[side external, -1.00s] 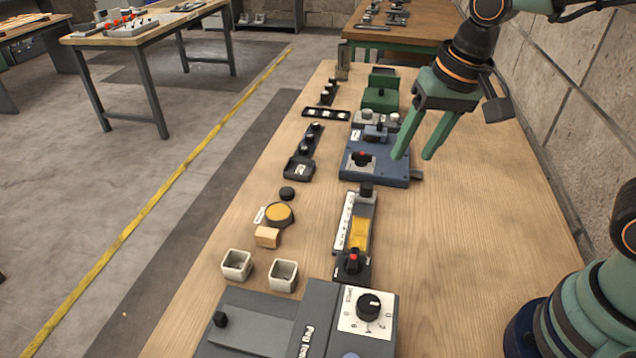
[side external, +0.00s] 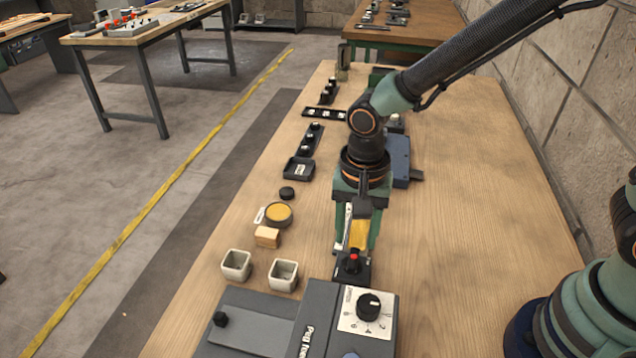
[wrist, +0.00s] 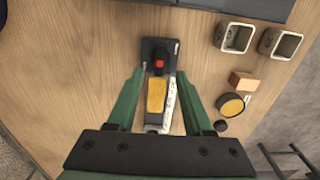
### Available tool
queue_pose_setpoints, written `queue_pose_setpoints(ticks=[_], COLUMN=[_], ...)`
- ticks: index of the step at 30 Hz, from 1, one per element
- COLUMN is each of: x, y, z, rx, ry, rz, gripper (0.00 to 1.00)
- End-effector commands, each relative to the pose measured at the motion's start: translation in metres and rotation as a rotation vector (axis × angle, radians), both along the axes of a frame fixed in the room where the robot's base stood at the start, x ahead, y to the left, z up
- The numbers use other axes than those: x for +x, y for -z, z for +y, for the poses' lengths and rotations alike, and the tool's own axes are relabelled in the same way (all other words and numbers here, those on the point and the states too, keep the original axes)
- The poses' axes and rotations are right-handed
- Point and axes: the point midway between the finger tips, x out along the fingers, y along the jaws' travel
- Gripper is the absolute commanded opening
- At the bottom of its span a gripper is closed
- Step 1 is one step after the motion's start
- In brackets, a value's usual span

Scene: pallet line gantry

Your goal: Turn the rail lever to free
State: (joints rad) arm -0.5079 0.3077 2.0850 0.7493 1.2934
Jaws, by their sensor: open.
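The rail unit is a narrow dark strip with a yellow plate (side external: 359,234) and a white printed scale; it also shows in the wrist view (wrist: 156,95). At its near end, a black lever with a red top (side external: 353,262) sits on a dark base. In the wrist view the red top (wrist: 159,63) lies ahead, roughly midway between the fingers. My gripper (side external: 357,246) points down over the rail, open and empty, with a green finger on each side. Whether the fingertips touch anything I cannot tell. The wrist view also shows my gripper (wrist: 160,74).
A grey unit with a numbered black knob (side external: 368,306) stands close in front of the lever. Two small square cups (side external: 284,275), a wooden block (side external: 267,237) and a round yellow-topped piece (side external: 279,214) lie to the left. A blue unit (side external: 398,160) is behind.

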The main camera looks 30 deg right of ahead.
Motion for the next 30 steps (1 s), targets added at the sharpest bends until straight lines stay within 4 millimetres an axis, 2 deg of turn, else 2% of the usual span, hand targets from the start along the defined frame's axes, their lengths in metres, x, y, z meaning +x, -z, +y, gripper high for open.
queue_pose_setpoints(ticks=[3,9,15,22,23,24,26,27,30], x=[-0.001,-0.001,0.000,0.000,0.000,0.000,0.000,0.000,0.000], y=[0.023,0.046,0.053,0.053,0.053,0.053,0.053,0.053,0.053], z=[-0.001,-0.001,-0.001,0.000,0.000,0.000,0.000,0.000,0.000], rx=[-0.002,-0.001,0.000,0.001,0.001,0.001,0.001,0.001,0.000], ry=[0.000,-0.001,-0.001,-0.001,-0.001,-0.001,-0.001,-0.001,-0.001], rz=[0.005,0.003,0.000,-0.001,-0.001,-0.001,-0.001,-0.001,0.000], gripper=[0.51,0.51,0.51,0.51,0.44,0.28,0.05,0.00,0.00])
